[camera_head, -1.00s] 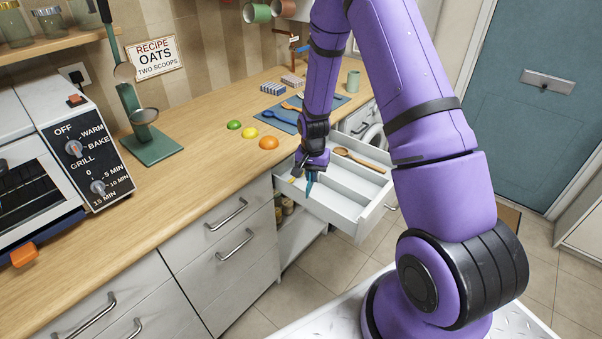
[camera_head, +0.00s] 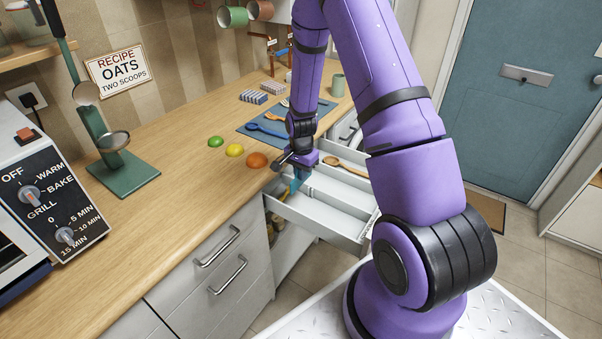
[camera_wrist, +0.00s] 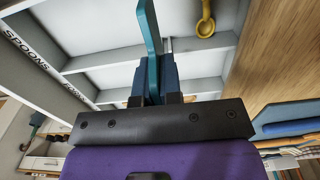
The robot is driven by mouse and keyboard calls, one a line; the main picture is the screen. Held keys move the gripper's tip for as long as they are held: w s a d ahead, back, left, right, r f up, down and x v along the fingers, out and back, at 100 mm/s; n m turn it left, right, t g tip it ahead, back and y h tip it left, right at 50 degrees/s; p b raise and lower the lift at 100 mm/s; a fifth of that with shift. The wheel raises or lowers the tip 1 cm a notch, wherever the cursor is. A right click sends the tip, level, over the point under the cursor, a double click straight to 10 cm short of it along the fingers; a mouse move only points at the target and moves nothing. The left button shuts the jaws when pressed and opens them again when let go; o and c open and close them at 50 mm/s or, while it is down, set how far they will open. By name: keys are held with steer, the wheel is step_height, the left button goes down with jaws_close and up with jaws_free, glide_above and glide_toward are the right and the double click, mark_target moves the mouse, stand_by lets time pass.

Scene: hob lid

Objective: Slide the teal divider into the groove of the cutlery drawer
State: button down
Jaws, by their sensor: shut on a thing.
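My gripper (camera_head: 301,172) is shut on the teal divider (camera_head: 296,187) and holds it over the near left part of the open cutlery drawer (camera_head: 359,239). In the wrist view the divider (camera_wrist: 150,38) stands on edge between the dark fingers of my gripper (camera_wrist: 154,82). The pale drawer (camera_wrist: 95,60) has cross walls, and its left rim reads "SPOONS", with a second label hard to read. I cannot tell whether the divider's lower edge touches the drawer. The groove is not clearly visible.
A wooden spoon (camera_head: 343,163) lies in the drawer's far part. Green, yellow and orange round things (camera_head: 257,160) sit on the worktop beside the drawer. A blue mat (camera_head: 262,131) with utensils lies further back. The green ladle stand (camera_head: 124,174) is at the left.

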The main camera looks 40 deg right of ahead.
steer(key=shift+f, duration=5.15)
steer(key=shift+f, duration=0.35)
steer(key=c, duration=1.2)
jaws_free()
steer(key=shift+r, duration=0.15)
step_height(320, 180, up, 10)
steer(key=shift+r, duration=0.25)
steer(key=shift+r, duration=0.1)
